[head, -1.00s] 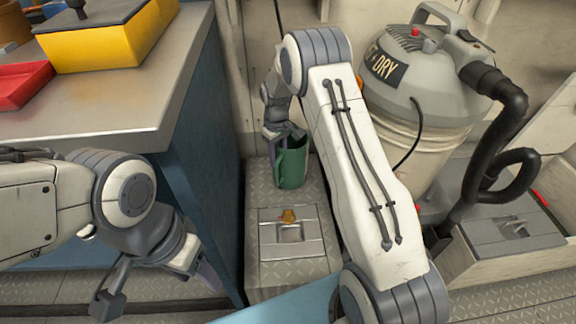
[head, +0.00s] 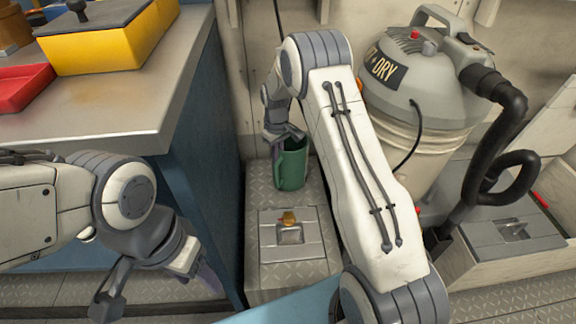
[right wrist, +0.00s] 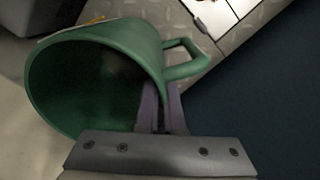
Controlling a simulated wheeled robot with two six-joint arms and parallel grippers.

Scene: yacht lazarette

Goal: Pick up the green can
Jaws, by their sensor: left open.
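The green can (head: 292,168), a mug shape with a side handle, is upright at the back of a low grey treadplate step in the head view. Its open mouth and handle fill much of the right wrist view (right wrist: 100,75). My right gripper (head: 284,136) is at its rim from above. In the right wrist view its two fingers (right wrist: 161,105) are close together beside the handle, shut on the can's wall. I cannot tell whether the can's bottom touches the step. My left gripper (head: 155,285) is open and empty at the lower left, well away from the can.
A yellow box (head: 100,38) and a red tray (head: 22,88) sit on the workbench (head: 120,115) at left. A wet-dry vacuum (head: 425,95) with a black hose stands at right. A small orange-brown item (head: 288,218) lies on the step's hatch, in front of the can.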

